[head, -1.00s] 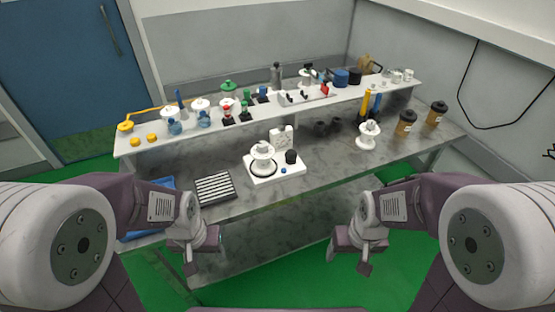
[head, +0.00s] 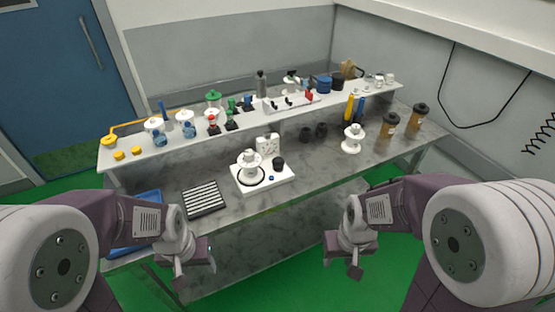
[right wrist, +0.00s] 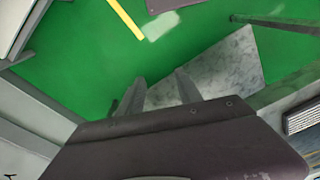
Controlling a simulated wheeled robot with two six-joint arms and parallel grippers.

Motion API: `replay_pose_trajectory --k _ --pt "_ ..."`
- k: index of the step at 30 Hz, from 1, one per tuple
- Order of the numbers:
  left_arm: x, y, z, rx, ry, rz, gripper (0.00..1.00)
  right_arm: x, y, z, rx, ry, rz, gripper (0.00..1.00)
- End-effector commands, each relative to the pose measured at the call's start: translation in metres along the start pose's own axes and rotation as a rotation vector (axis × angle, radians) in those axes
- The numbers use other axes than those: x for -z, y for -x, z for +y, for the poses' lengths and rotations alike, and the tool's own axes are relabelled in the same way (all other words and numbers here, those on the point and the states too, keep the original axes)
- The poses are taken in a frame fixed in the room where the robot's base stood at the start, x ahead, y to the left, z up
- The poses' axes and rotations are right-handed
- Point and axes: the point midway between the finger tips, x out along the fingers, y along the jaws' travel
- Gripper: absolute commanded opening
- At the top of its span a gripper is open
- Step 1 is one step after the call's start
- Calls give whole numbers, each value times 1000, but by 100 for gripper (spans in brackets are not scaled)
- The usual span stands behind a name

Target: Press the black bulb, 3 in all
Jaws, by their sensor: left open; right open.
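A small black bulb-like piece (head: 279,163) stands on the right of a white base plate (head: 264,183), beside a white stacked round part (head: 249,164). It is small in the head view, so its exact shape is hard to tell. My left gripper (head: 195,268) is open and empty in front of the bench, low and to the left of the plate. My right gripper (head: 342,266) is open and empty in front of the bench, to the right of the plate. The right wrist view shows its two fingers (right wrist: 161,90) apart, with nothing between them. Neither gripper touches the bulb.
The grey bench (head: 325,175) has a slotted dark tray (head: 206,198) and a blue tray (head: 135,222) at left. Two dark round pieces (head: 313,133), a white stacked part (head: 352,139) and brown jars (head: 389,124) stand right. A raised shelf (head: 190,142) holds several small items.

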Motion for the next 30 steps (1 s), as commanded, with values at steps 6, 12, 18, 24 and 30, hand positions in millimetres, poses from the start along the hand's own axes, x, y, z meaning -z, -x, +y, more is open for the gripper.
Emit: replay_pose_trajectory --k 6,12,18,24,30 --pt "0 0 0 0 0 0 55 0 0 0 0 0 0 0" --pt "0 0 0 0 0 0 55 0 0 0 0 0 0 0" --pt "0 0 0 0 0 0 55 0 0 0 0 0 0 0" --pt "0 0 0 0 0 0 55 0 0 0 0 0 0 0" --pt "0 0 0 0 0 0 55 0 0 0 0 0 0 0"
